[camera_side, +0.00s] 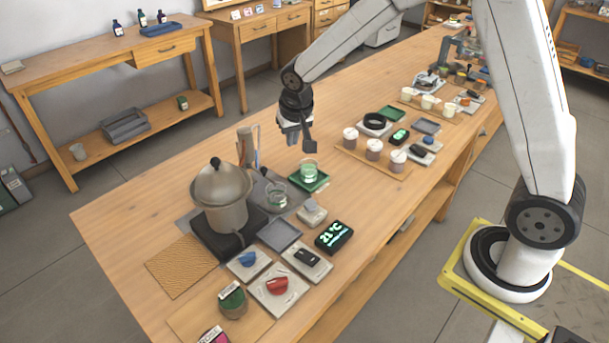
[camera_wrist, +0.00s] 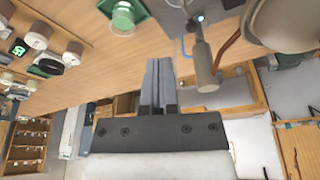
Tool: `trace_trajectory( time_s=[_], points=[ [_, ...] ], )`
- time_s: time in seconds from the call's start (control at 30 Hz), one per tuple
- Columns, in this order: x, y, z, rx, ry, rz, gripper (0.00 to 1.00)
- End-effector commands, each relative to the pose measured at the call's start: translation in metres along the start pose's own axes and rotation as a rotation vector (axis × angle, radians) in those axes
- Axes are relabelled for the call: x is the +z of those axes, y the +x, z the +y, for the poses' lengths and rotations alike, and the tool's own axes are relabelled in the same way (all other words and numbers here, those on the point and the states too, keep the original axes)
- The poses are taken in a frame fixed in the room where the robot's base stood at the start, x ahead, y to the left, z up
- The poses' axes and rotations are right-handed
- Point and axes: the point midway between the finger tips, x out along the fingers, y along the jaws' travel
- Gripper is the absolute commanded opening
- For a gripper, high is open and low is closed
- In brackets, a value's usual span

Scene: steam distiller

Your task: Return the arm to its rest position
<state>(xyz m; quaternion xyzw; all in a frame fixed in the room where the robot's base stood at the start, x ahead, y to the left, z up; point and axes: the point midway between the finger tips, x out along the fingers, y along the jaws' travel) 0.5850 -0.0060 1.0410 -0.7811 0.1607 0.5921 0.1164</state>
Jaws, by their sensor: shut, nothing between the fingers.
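My gripper (camera_side: 306,144) hangs over the wooden table (camera_side: 255,125), a little behind and above the glass with green liquid (camera_side: 308,170). It is shut and empty, and it stands apart from the things on the table. In the wrist view its two fingers (camera_wrist: 158,68) lie together, with bare table behind their tips. The glass stands on a green tray (camera_side: 318,183) and also shows in the wrist view (camera_wrist: 122,15).
The metal pot (camera_side: 220,190) of the distiller stands left of my gripper, with an upright metal cylinder (camera_side: 247,146) behind it. A digital thermometer (camera_side: 333,236) and knobs lie in front. White-lidded jars (camera_side: 374,149) stand to the right. Bare tabletop lies behind my gripper.

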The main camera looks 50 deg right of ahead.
Motion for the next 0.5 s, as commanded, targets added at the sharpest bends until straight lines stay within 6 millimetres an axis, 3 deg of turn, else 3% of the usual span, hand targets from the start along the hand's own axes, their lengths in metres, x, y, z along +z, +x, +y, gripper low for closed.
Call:
trace_trajectory(
  time_s=[0.5],
  points=[
    [0.129,-0.035,0.052,-0.086,-0.288,-0.038,0.0]
  ],
)
